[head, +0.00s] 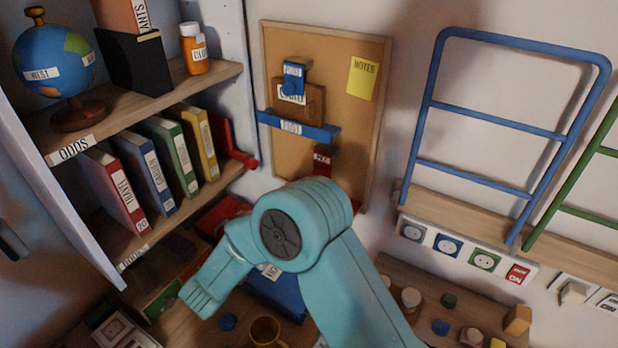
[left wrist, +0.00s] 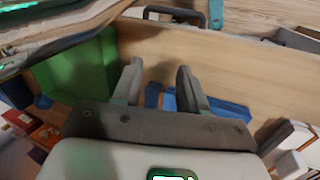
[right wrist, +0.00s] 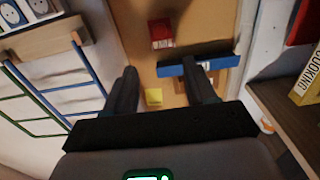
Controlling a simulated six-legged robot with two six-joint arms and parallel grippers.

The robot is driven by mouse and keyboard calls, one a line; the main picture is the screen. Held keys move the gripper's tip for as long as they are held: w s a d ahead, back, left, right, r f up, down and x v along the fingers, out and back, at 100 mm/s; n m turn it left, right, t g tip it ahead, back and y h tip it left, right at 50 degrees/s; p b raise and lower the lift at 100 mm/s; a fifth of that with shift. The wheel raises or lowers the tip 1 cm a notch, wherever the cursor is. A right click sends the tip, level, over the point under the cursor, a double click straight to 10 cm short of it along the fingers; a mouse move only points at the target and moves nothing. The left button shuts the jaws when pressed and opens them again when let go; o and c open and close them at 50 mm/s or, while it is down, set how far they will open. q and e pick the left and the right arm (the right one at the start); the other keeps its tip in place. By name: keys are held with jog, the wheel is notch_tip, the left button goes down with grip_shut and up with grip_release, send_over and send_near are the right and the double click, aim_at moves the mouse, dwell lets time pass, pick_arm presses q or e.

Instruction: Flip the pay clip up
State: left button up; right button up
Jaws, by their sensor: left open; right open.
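A cork board (head: 352,118) hangs on the wall. A wide blue bar (head: 300,126) crosses it, with a small blue clip (head: 294,72) and a brown clip (head: 312,105) above and a red clip (head: 323,160) below. I cannot firmly read which label says pay. In the right wrist view the board is upside down; the red clip (right wrist: 161,33) and blue bar (right wrist: 222,62) show there. My right gripper (right wrist: 160,67) is open and empty, facing the board; one finger overlaps the bar, contact unclear. My left gripper (left wrist: 159,66) is open near a blue object (left wrist: 226,107).
A shelf unit with a globe (head: 55,62), a pill bottle (head: 194,48) and several binders stands at left. A blue rack (head: 490,122) and sockets line the right wall. Small items sit on the low ledge (head: 420,270). My teal arm hides part of the desk.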

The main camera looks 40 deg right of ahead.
pick_arm(q)
jog(key=shift+r+p, duration=0.9)
jog(key=shift+r, duration=0.05)
pick_arm(e)
send_near(319, 167)
jog(key=d, duration=0.5)
pick_arm(q)
jog(key=shift+s, duration=0.1)
pick_arm(e)
jog(key=shift+w+d+f, duration=0.15)
jog(key=shift+w+f, duration=0.15)
jog(key=shift+w, duration=0.05)
jog(key=shift+w+f, duration=0.1)
jog(key=shift+c, duration=0.7)
jog(key=shift+d, duration=0.1)
jog(key=c, duration=0.9)
